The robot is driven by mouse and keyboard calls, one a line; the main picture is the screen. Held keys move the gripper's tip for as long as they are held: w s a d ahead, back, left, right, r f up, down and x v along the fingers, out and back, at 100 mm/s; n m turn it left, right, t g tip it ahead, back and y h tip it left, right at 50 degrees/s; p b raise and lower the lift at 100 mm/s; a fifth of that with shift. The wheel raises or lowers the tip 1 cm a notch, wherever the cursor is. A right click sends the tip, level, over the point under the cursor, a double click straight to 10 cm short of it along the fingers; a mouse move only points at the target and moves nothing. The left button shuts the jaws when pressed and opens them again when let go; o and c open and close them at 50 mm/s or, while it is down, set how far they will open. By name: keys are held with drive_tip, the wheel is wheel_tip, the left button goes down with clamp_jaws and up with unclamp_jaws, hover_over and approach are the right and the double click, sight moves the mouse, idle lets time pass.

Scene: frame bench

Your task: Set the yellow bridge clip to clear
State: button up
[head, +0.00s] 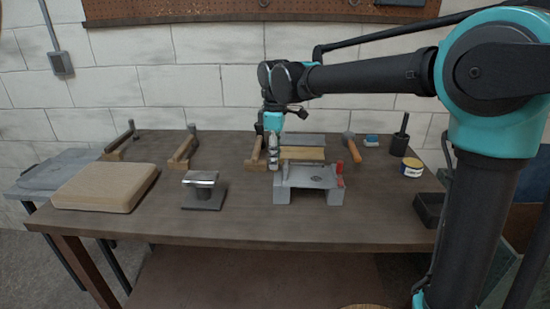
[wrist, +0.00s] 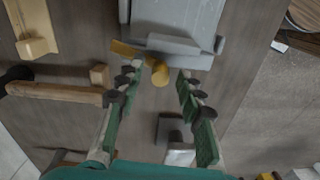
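In the wrist view a yellow piece with a round knob (wrist: 159,73), which I take to be the bridge clip, sits at the edge of a grey fixture (wrist: 178,18). A flat yellow tab (wrist: 123,49) shows to its left, beside a grey crossbar. My gripper (wrist: 156,82) is open; the knob appears between its fingertips, with a gap on both sides. Whether the fingers are level with it I cannot tell. In the head view my gripper (head: 272,160) points down at the left side of the grey fixture (head: 308,182) and hides the yellow clip there.
A red part (head: 340,174) stands on the fixture's right side. Wooden clamp-like pieces (head: 183,152) lie to the left. A metal block stand (head: 203,190) and a tan pad (head: 106,187) sit further left. The front middle is clear.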

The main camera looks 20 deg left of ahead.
drive_tip(key=shift+f, duration=0.2)
clamp_jaws()
drive_tip(key=shift+d+n, duration=0.25)
drive_tip(key=shift+n, duration=0.5)
drive_tip(key=shift+d+n, duration=0.2)
drive_tip(key=shift+n, duration=0.55)
unclamp_jaws()
wheel_tip(320, 180, up, 12)
